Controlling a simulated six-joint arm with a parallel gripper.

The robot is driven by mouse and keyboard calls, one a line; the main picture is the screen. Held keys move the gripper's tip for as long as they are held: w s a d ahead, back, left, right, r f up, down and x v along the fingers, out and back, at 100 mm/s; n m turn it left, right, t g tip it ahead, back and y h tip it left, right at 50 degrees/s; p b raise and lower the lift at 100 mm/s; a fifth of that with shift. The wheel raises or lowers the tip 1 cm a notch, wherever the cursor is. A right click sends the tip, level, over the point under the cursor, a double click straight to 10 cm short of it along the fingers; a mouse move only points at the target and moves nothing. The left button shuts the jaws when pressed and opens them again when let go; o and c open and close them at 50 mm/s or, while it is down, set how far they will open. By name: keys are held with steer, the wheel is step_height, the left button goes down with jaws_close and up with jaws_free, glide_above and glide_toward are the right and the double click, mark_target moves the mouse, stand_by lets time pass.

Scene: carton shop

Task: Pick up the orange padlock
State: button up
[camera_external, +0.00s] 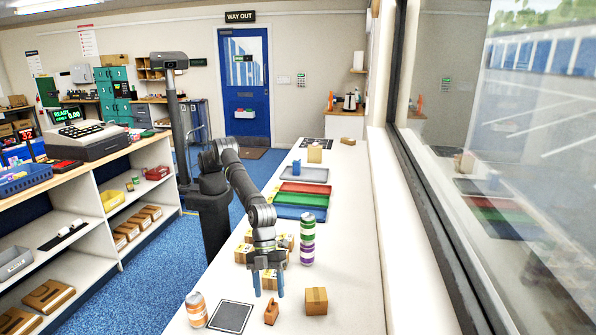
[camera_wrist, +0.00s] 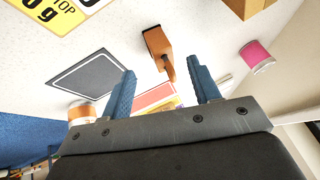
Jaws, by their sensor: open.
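The orange padlock (camera_external: 271,312) stands on the white counter near the front of the external view. It also shows in the wrist view (camera_wrist: 157,43), beyond the fingertips, its shackle pointing down in the picture toward the gap between them. My gripper (camera_external: 269,290) is above the counter, a little behind the padlock in the external view. In the wrist view my gripper (camera_wrist: 163,72) has its two blue fingers wide apart, with nothing held between them.
A dark square mat (camera_external: 231,317) and an orange-and-white can (camera_external: 196,309) lie left of the padlock, a cardboard box (camera_external: 316,301) right. Behind stand a striped cylinder stack (camera_external: 308,239) and small cartons (camera_external: 243,255). The wrist view shows a pink cylinder (camera_wrist: 257,57).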

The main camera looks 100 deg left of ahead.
mark_target(271, 306)
steer(key=shift+x, duration=2.55)
steer(key=shift+r, duration=0.1)
jaws_close()
